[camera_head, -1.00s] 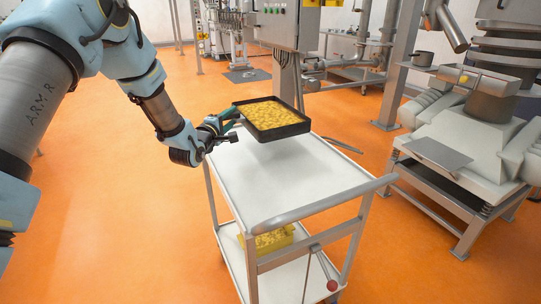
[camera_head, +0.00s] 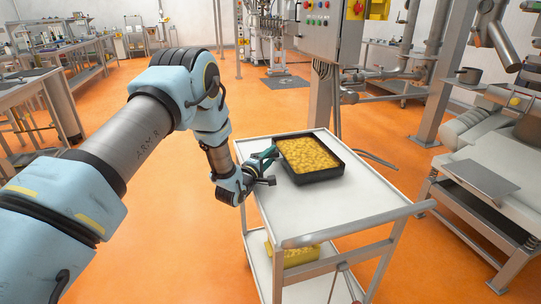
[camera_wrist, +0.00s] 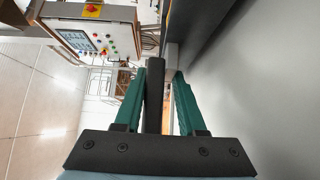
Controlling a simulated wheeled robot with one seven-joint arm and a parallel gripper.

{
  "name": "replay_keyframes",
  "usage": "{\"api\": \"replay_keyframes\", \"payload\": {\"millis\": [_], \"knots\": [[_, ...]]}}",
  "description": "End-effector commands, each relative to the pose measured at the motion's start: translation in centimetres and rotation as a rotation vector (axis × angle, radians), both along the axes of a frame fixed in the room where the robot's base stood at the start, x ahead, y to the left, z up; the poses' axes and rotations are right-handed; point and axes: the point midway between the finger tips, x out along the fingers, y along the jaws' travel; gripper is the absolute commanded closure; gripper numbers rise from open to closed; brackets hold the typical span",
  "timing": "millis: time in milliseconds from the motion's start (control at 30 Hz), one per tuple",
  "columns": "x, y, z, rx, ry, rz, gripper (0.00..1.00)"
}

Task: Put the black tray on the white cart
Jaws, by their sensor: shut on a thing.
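The black tray (camera_head: 322,177), filled with yellow pieces, is level over the far half of the white cart's top (camera_head: 345,205). It looks to be on the surface or very close to it; I cannot tell if it fully rests there. My gripper (camera_head: 271,154) is at the tray's left side, shut on its rim. In the wrist view, the green fingers (camera_wrist: 158,88) stand on both sides of a black piece of the tray (camera_wrist: 154,110). The tray's dark side (camera_wrist: 190,28) shows at the top, beside the pale cart top (camera_wrist: 265,95).
A yellow container (camera_head: 293,256) is on the cart's lower shelf. A control cabinet (camera_head: 312,28) on a post stands behind the cart. Metal machinery (camera_head: 482,180) stands close on the right. The orange floor left of the cart is open.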

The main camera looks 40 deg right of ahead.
Motion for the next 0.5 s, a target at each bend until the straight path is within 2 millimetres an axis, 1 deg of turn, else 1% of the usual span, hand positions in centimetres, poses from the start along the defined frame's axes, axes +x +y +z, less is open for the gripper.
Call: {"api": "replay_keyframes", "payload": {"millis": [133,500], "knots": [[0.0,-0.1,0.2,-0.005,-0.001,0.0,1.0],[0.1,0.0,-0.8,-0.005,0.0,0.001,1.0]]}}
